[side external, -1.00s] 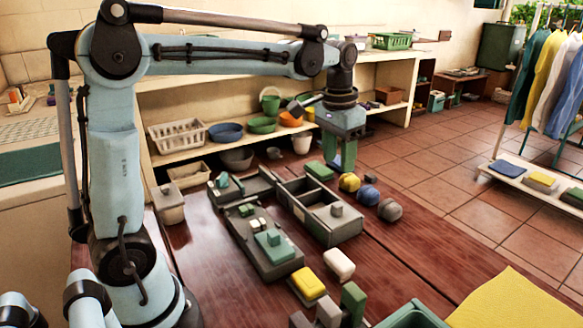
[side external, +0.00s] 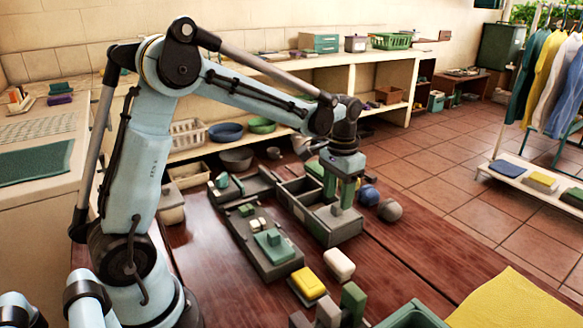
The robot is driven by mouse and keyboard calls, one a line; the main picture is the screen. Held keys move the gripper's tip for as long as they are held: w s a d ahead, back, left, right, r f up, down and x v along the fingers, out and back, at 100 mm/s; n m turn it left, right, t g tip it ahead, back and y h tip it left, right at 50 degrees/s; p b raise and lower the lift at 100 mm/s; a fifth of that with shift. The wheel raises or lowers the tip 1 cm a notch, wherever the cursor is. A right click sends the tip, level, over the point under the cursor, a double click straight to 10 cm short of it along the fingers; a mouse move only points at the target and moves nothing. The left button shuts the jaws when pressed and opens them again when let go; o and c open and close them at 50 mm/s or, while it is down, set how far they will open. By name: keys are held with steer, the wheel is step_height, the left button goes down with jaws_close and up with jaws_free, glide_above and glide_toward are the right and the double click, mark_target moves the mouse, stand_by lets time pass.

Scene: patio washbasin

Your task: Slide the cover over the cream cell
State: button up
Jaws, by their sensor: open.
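A grey two-part box (side external: 326,238) stands on the red-brown table. A flat grey cover with a small upright knob (side external: 336,211) lies at its near right part, and the far left part (side external: 298,188) looks open. I cannot make out a cream colour inside any cell. My gripper (side external: 339,201) is open and points down, with its green fingers low over the cover, at the knob. I cannot tell whether the fingers touch it.
A long grey tray (side external: 283,268) with a green block (side external: 272,243) stands left of the box. A yellow block (side external: 309,284) and a cream block (side external: 339,264) lie in front. Blue (side external: 369,195) and grey (side external: 390,210) lumps lie close to its right.

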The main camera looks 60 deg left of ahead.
steer(key=shift+f, duration=1.15)
steer(key=shift+c, duration=0.3)
jaws_close()
